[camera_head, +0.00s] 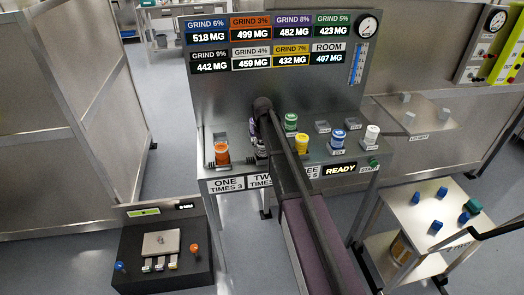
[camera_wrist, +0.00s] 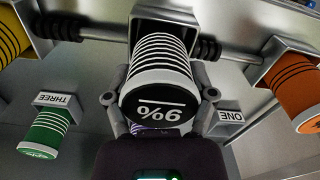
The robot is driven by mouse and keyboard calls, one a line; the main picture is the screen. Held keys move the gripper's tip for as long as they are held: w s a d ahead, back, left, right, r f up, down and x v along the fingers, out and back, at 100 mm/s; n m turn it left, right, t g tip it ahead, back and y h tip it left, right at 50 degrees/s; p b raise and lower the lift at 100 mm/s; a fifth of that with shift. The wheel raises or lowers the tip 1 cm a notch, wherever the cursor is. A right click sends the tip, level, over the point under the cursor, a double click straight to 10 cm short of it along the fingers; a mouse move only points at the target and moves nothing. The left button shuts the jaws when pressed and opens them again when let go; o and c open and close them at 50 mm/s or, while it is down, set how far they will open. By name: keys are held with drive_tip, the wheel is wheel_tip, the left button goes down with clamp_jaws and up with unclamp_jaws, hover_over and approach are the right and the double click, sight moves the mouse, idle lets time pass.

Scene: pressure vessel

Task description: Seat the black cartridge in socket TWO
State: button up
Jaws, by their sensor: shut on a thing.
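The black cartridge (camera_wrist: 155,82) has white rings and a 9% end label, upside down in the wrist view. My gripper (camera_wrist: 158,98) is shut on it, one finger on each side. Its far end is at a metal socket (camera_wrist: 165,14) between the orange and yellow cartridges; this is socket TWO by its place. I cannot tell how deep it sits. In the head view my gripper (camera_head: 259,140) is over the TWO sign (camera_head: 259,181), and my arm hides most of the cartridge. A purple cartridge (camera_wrist: 150,130) shows partly below the black one.
The orange cartridge (camera_head: 221,153) and yellow cartridge (camera_head: 302,144) stand in neighbouring sockets. Green (camera_head: 290,122), blue (camera_head: 338,139) and white (camera_head: 372,134) cartridges stand to the right. A rod with black bellows (camera_wrist: 70,27) runs between sockets. The small screen reads READY (camera_head: 340,170).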

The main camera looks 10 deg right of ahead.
drive_tip(key=shift+f, duration=0.15)
drive_tip(key=o, duration=1.2)
drive_tip(key=shift+o, duration=0.2)
wheel_tip(320, 180, up, 12)
drive_tip(key=p, duration=1.2)
drive_tip(key=shift+s, duration=0.1)
drive_tip(key=s+m, duration=0.2)
drive_tip(key=s, duration=2.7)
drive_tip(key=shift+m, duration=0.3)
